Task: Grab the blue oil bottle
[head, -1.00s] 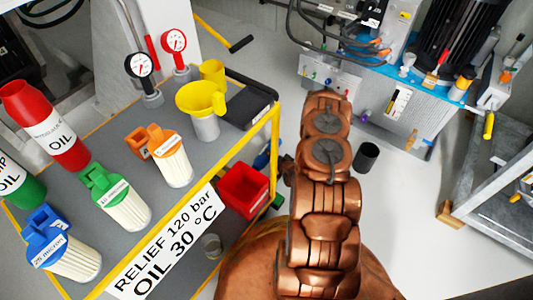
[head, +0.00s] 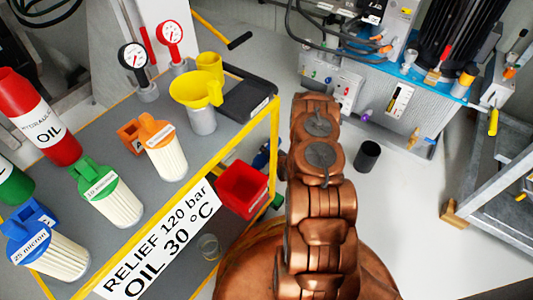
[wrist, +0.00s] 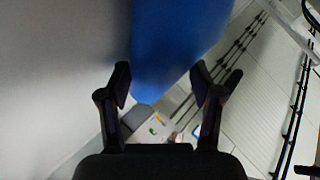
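In the wrist view a large smooth blue body (wrist: 172,45), which looks like the blue oil bottle, comes in from the top. Its rounded lower end lies between the fingertips in the picture. No label shows, and most of it is out of frame. My gripper (wrist: 161,86) is open, with one dark finger on each side. A gap shows beside the left finger; I cannot tell whether the right one touches the blue body. In the head view no blue oil bottle is plainly visible, and my copper-coloured arm hides the gripper.
A yellow-edged cart (head: 277,150) on the left carries a red oil bottle (head: 38,118), a green bottle (head: 14,183), filters, gauges and a yellow funnel (head: 196,92). A red bin (head: 241,188) sits below. A black cup (head: 367,156) stands on the floor near a pump unit (head: 395,98).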

